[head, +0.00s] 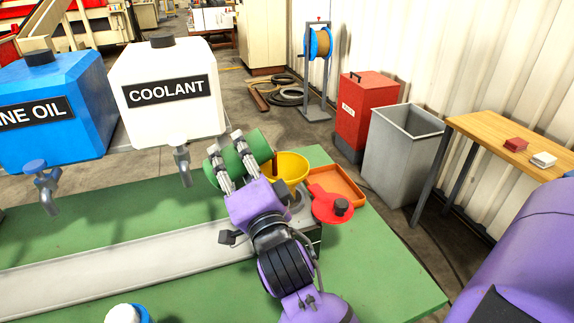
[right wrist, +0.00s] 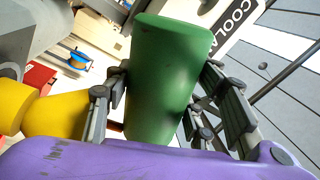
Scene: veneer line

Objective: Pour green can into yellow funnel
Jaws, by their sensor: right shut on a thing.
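My right gripper (head: 226,147) is shut on the green can (head: 254,146). The can lies tilted, nearly on its side, with its right end above the left rim of the yellow funnel (head: 293,167). A thin dark streak (head: 275,166) runs down from that end at the funnel's edge; I cannot tell whether it is liquid. In the right wrist view the green can (right wrist: 165,75) stands between the fingers of my right gripper (right wrist: 163,92), and the yellow funnel (right wrist: 60,113) is to the left, partly behind a finger. My left gripper is not in view.
A red lidded thing (head: 328,204) and an orange tray (head: 340,182) sit beside the funnel on the green bench (head: 380,262). A white coolant tank (head: 168,110) and a blue oil tank (head: 90,115) stand behind, with taps. A grey bin (head: 398,155) stands right of the bench.

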